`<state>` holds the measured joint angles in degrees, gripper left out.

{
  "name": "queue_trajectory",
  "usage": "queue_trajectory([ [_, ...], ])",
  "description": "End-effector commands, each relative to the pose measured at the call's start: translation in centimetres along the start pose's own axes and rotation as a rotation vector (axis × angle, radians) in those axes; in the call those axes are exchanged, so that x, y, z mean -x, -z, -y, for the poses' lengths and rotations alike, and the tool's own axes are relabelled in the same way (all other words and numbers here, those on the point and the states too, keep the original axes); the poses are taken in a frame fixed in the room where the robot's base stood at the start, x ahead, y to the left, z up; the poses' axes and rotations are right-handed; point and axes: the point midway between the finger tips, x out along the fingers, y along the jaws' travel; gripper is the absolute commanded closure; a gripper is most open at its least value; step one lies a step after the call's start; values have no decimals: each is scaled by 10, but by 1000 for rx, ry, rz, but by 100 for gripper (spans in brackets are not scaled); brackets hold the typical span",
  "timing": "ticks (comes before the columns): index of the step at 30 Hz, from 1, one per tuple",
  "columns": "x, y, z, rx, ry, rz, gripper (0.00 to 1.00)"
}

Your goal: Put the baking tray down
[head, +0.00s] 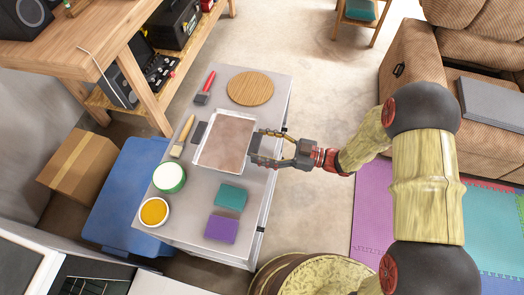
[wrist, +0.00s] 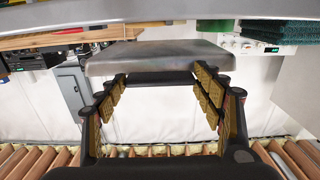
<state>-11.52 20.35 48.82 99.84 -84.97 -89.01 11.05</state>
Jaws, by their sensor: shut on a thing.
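The baking tray (head: 224,142), a shallow silver rectangle with a brownish inside, is over the middle of the grey worktop (head: 262,88) in the head view. My gripper (head: 257,150) comes from the right and is shut on the tray's right edge. In the wrist view the tray's metal side (wrist: 155,60) shows at the fingertips of my gripper (wrist: 162,82). The tray looks about level. I cannot tell whether its underside touches the worktop.
Around the tray are a round wooden board (head: 250,88), a red-handled brush (head: 204,90), a wooden-handled brush (head: 183,137), a dark block (head: 199,132), a green-rimmed tub (head: 169,177), a yellow-filled bowl (head: 154,212), a teal block (head: 230,197) and a purple block (head: 221,229).

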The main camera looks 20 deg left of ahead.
Motion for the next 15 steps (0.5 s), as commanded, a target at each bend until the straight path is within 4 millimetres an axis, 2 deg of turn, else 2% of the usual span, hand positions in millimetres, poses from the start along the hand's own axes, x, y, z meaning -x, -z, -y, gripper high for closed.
queue_trajectory([
  [5,-2,-8,-7,1,0,-1,62],
  [8,-4,-18,-14,2,0,-1,62],
  [12,-3,-41,-12,0,-1,-1,62],
  [15,-3,-46,-12,2,-1,-1,62],
])
